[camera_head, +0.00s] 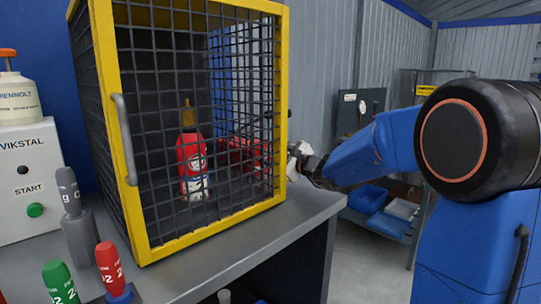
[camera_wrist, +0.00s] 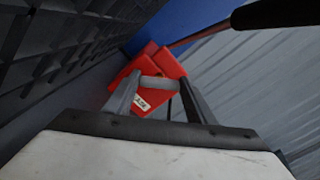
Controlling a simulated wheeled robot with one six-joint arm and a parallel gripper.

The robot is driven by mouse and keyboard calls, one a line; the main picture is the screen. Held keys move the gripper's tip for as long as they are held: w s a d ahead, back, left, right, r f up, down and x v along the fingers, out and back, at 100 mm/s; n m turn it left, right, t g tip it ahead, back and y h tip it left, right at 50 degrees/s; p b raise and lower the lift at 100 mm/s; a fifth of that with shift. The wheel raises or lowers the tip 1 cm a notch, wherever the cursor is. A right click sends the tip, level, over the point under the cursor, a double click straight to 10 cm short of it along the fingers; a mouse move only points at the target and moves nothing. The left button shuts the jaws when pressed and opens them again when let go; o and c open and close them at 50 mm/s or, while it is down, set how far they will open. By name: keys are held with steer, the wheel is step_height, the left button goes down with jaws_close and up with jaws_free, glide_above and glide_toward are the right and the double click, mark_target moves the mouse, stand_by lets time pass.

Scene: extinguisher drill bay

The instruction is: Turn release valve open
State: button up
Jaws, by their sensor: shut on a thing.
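A red part with a small white label ending in what looks like "ASE" (camera_wrist: 138,85) fills the middle of the wrist view, and I take it for the release valve. My gripper (camera_wrist: 157,84) has its two grey fingers at this part, shut on it; the exact contact is partly hidden by the fingers. In the head view a red fitting (camera_head: 240,155) shows through the mesh at the cage's right side. My gripper reaches there from the right, its white body at the cage's right edge and its fingertips hidden.
A yellow-framed mesh cage (camera_head: 139,212) stands on the grey bench (camera_head: 218,262), with a red bottle (camera_head: 190,160) inside. Its mesh wall runs close along the left of the wrist view. A grey box with a green START button (camera_head: 36,210) and colored cylinders (camera_head: 60,283) stand left.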

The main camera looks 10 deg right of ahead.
steer(key=n, duration=0.3)
steer(key=shift+f+n, duration=0.1)
steer(key=shift+n, duration=0.2)
steer(key=o, duration=1)
steer(key=shift+o, duration=0.2)
steer(key=v, duration=1.7)
steer(key=shift+s, duration=0.25)
